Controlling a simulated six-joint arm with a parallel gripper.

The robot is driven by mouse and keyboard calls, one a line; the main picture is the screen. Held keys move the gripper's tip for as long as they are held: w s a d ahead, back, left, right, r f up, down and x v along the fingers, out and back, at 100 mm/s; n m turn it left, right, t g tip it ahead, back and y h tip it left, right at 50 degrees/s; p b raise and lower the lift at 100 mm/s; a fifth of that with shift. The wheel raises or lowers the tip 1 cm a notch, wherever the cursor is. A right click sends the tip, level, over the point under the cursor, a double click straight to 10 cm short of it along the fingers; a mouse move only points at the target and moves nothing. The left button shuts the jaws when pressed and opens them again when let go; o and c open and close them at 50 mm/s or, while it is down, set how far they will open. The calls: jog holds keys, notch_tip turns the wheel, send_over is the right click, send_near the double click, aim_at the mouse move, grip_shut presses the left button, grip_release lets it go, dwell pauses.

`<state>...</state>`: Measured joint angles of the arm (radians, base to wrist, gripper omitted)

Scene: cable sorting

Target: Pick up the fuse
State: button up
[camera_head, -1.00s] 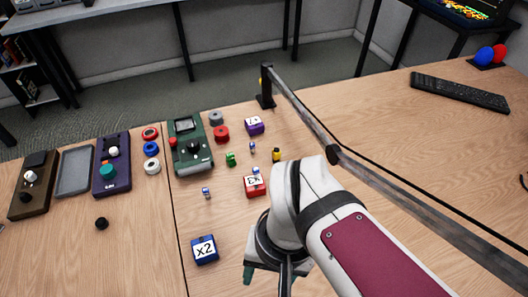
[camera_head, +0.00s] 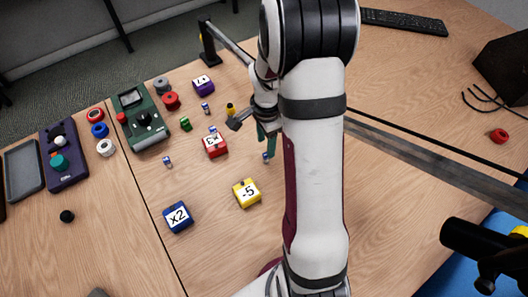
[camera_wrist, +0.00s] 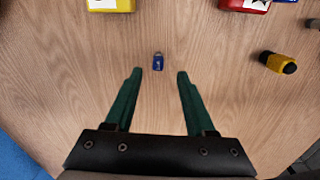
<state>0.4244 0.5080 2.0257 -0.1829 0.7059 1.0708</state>
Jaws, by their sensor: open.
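Several small blue-and-white pieces that look like fuses lie on the wooden table. One fuse (camera_head: 266,157) is just below my gripper's fingers in the head view. In the wrist view this blue fuse (camera_wrist: 158,63) lies on the bare wood, centred between the two green fingertips and slightly beyond them. Other similar pieces lie left of my gripper, one (camera_head: 167,161) in front of the green device and one (camera_head: 206,108) near the purple block. My gripper (camera_head: 267,143) is open and empty, with its fingers pointing down; both fingers also show in the wrist view (camera_wrist: 158,74).
A yellow "-5" block (camera_head: 247,194), a red block (camera_head: 214,147) and a blue "x2" block (camera_head: 177,217) stand nearby. A yellow-black piece (camera_wrist: 277,62) lies to the right in the wrist view. A green device (camera_head: 142,119) stands farther left. A rail (camera_head: 430,157) runs behind my arm.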

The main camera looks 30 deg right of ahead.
aim_at(266, 158)
jog(key=f, duration=0.6)
jog(key=shift+s+d+f, duration=0.1)
jog(key=shift+s+d, duration=0.05)
jog(key=shift+d, duration=0.05)
grip_shut()
